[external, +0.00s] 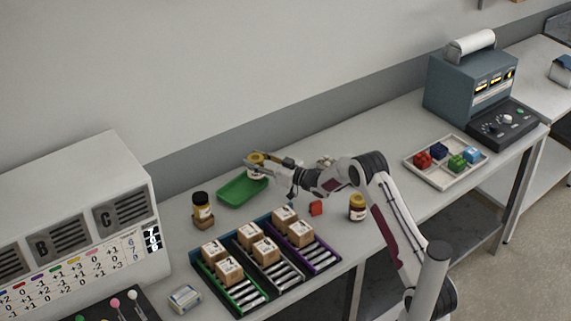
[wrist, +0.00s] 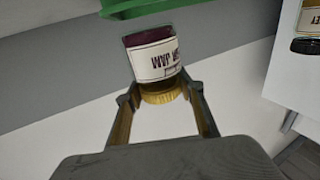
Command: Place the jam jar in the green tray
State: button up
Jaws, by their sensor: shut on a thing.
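The jam jar (wrist: 152,60) has dark contents, a gold lid and a white label reading "JAM", upside down in the wrist view. My gripper (wrist: 158,94) is shut on it at the lid end, one finger on each side. In the external view my gripper (external: 262,160) holds the jar (external: 256,168) at the back right part of the green tray (external: 236,194). The tray's edge also shows at the top of the wrist view (wrist: 135,9). I cannot tell whether the jar touches the tray.
A dark-lidded jar (external: 202,208) stands on a small box left of the tray. Another jar (external: 357,207) stands right of my gripper. A rack (external: 264,290) with several boxes lies in front. A sorting tray (external: 447,179) with coloured blocks is at the right.

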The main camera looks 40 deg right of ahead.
aim_at(262, 161)
jog(key=shift+f, duration=0.5)
jog(key=o, duration=1.6)
jog(key=shift+c, duration=0.2)
jog(key=shift+r, duration=0.1)
jog(key=shift+r, duration=0.45)
jog(key=v, duration=0.5)
jog(key=shift+r, duration=0.2)
notch_tip(262, 161, up, 7)
jog(key=shift+f, duration=0.2)
jog(key=shift+r, duration=0.1)
